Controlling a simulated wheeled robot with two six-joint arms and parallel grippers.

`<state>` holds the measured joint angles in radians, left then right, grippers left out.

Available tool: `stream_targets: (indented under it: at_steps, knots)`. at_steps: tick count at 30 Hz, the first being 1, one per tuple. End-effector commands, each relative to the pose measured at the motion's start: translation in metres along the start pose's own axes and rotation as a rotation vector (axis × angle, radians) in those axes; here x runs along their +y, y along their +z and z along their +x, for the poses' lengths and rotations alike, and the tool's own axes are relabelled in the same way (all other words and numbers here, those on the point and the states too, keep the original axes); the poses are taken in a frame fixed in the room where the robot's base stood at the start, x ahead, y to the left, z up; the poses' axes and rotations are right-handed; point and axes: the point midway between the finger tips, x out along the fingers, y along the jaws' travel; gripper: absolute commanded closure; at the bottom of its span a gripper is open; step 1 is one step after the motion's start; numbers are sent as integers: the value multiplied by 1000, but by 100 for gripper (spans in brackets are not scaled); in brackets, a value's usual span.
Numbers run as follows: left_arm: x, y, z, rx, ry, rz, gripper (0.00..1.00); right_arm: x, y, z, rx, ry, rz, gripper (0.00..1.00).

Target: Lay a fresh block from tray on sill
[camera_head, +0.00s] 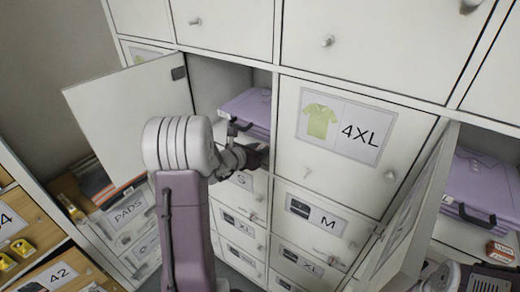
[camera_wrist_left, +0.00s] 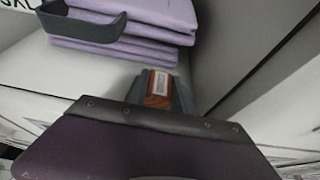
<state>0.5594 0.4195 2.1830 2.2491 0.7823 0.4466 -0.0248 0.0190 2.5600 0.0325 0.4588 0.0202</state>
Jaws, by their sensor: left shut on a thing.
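My left gripper (camera_head: 262,157) is at the front of the open middle compartment, just below a stack of folded lilac clothes (camera_head: 250,108). In the left wrist view the dark fingers (camera_wrist_left: 160,92) are shut on a small reddish-brown block (camera_wrist_left: 158,84) with a white label. The block is upright close to the pale sill (camera_wrist_left: 205,62); I cannot tell whether it touches it. The lilac stack (camera_wrist_left: 130,30) is just beyond it, with a dark strap-like holder (camera_wrist_left: 85,25) in front. A similar red-and-white block (camera_head: 500,252) sits at the right compartment's front edge. My right gripper's fingers do not show.
An open door (camera_head: 130,105) stands left of my left arm, another (camera_head: 405,215) to the right. A closed 4XL door (camera_head: 340,165) lies between. Labelled drawers (camera_head: 310,218) are below. Wooden shelves (camera_head: 35,230) with yellow items are at lower left. Part of my right arm shows at lower right.

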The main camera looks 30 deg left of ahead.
Motion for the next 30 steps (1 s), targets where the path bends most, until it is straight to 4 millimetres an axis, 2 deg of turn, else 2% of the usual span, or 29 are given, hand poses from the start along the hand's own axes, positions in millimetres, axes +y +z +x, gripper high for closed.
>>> stream_targets:
  at_steps: [2, 3, 5, 18, 20, 30]
  knots:
    - [0, -4, 2, 0, 0, 0, 100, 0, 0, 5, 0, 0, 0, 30]
    - [0, -3, 1, 0, 0, 0, 64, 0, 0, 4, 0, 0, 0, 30]
    - [0, -2, 1, 0, 0, 0, 48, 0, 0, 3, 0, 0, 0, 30]
    - [1, 2, -5, -1, 2, 0, 48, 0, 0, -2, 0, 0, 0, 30]
    - [2, 2, -15, -2, 3, 1, 48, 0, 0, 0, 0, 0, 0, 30]
    - [2, 2, -93, -2, 6, 0, 48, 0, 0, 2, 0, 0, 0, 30]
